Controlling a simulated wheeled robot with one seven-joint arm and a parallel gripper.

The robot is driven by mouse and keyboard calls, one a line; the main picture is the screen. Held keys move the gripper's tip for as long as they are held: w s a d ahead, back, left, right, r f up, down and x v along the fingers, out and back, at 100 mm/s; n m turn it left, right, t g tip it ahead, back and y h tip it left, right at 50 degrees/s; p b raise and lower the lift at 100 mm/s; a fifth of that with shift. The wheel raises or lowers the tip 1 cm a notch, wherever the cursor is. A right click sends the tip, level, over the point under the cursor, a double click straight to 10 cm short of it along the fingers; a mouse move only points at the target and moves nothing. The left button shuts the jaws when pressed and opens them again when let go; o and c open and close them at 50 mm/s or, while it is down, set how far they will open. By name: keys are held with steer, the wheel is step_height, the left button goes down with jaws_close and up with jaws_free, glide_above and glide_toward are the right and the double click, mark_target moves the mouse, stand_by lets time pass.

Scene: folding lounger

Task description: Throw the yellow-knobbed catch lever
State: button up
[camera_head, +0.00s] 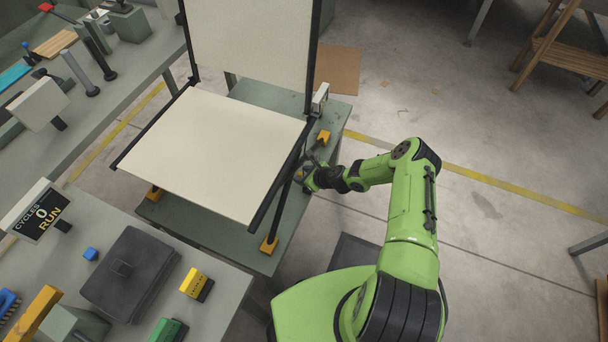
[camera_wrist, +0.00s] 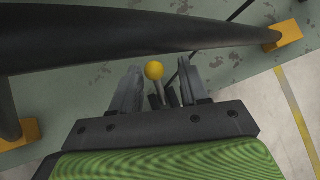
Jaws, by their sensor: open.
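My gripper (camera_wrist: 159,72) is open, with one finger on each side of the knob and stem. I see gaps on both sides, so the jaws do not look closed on it. In the head view my gripper (camera_head: 307,176) is at the right side of the lounger (camera_head: 215,150), beside its black frame rail. The lever is too small and covered to make out there.
A thick black tube (camera_wrist: 100,40) crosses the wrist view close to the fingers. Orange blocks (camera_head: 269,245) carry the frame on the green table (camera_head: 335,118). A bench with a display (camera_head: 45,212) and a yellow block (camera_head: 196,284) stands at front left.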

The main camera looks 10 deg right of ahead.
steer(key=shift+r, duration=0.1)
steer(key=p+v, duration=0.4)
steer(key=v, duration=1.1)
steer(key=shift+s+r, duration=0.15)
steer(key=shift+s, duration=0.15)
steer(key=shift+d, duration=0.1)
steer(key=s+a+r+n+g+h+p, duration=0.1)
steer(key=s+r+n+g+h, duration=0.1)
steer(key=r+n, duration=0.9)
steer(key=s+a+r+n+g+h, duration=0.1)
steer(key=s+r+n+g, duration=0.15)
steer(key=r+n, duration=0.9)
steer(key=s+a+r+n+t+h+p, duration=0.1)
steer(key=s+r+n, duration=0.3)
steer(key=s+r, duration=1.6)
steer(key=shift+s+a+n+t+h, duration=0.2)
steer(key=shift+a+n+t+h, duration=0.15)
steer(key=shift+a+t+h, duration=0.25)
